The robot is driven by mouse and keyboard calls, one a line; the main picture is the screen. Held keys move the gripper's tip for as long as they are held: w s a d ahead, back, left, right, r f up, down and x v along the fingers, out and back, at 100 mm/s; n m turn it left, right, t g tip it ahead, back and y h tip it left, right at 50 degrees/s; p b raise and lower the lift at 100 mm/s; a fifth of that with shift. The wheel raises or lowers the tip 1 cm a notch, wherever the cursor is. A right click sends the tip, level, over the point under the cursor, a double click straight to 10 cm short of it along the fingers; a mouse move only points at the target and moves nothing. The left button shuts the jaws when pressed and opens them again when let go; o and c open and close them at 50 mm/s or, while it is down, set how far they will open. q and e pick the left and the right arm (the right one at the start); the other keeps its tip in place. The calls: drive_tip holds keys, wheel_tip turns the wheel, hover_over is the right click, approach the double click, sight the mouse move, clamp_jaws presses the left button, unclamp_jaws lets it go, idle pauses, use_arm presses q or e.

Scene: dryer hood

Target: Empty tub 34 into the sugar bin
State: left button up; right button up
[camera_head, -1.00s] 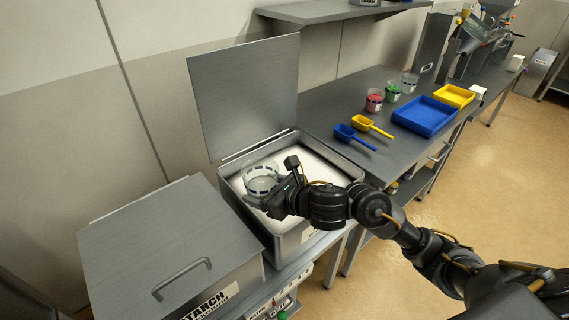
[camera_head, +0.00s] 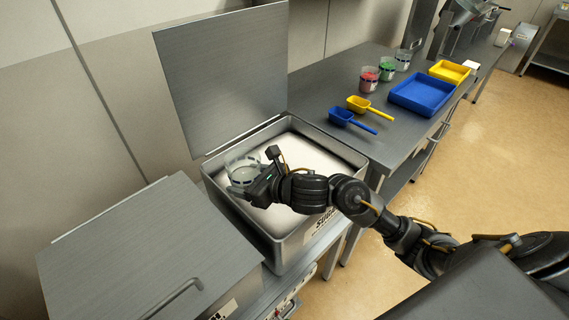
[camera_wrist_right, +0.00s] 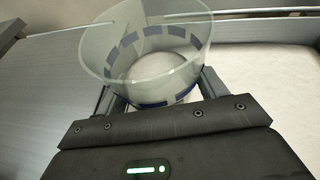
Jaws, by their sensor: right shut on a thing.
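The sugar bin (camera_head: 297,238) is a steel bin with its lid (camera_head: 222,75) raised and white sugar (camera_head: 322,155) inside. My right gripper (camera_head: 257,181) is shut on a clear tub (camera_head: 240,168) over the left part of the open bin. In the right wrist view the tub (camera_wrist_right: 150,60) has a band of dark blue marks and sits between the fingers (camera_wrist_right: 158,98). The tub is close to upright; its number is not readable. A little pale matter shows at its bottom, but I cannot tell whether that is inside or seen through it. My left gripper is not in view.
A closed steel bin (camera_head: 140,255) stands at the left. On the bench to the right are a blue scoop (camera_head: 342,116), a yellow scoop (camera_head: 358,104), tubs with red (camera_head: 368,80) and green (camera_head: 387,70) contents, a blue tray (camera_head: 425,94) and a yellow tray (camera_head: 450,71).

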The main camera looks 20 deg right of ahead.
sight(259, 165)
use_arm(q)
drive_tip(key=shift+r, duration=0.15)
use_arm(e)
drive_tip(key=shift+d, duration=0.1)
drive_tip(key=shift+d+f+m+y+p, duration=0.2)
drive_tip(key=shift+d+m+y+p, duration=0.1)
drive_tip(key=shift+m+y+p, duration=0.3)
drive_tip(key=shift+w+d+f+m+y+p, duration=0.2)
drive_tip(key=shift+d+f+m+y+p, duration=0.25)
drive_tip(key=shift+m+p, duration=0.45)
drive_tip(key=shift+w+d+f+m+y+p, duration=0.15)
drive_tip(key=shift+d+m+y+p, duration=0.15)
drive_tip(key=shift+d+m+y, duration=0.15)
drive_tip(key=shift+w+d+f+m+y+p, duration=0.1)
drive_tip(key=shift+d+f+m+y+p, duration=0.15)
drive_tip(key=shift+m, duration=0.3)
use_arm(q)
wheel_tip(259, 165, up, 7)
drive_tip(key=p, duration=0.2)
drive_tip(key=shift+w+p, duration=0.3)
drive_tip(key=shift+p, duration=0.1)
use_arm(e)
drive_tip(key=shift+d+r+m+t+y, duration=0.15)
drive_tip(key=shift+r+m+t+y, duration=0.15)
drive_tip(key=shift+r+m+y, duration=0.5)
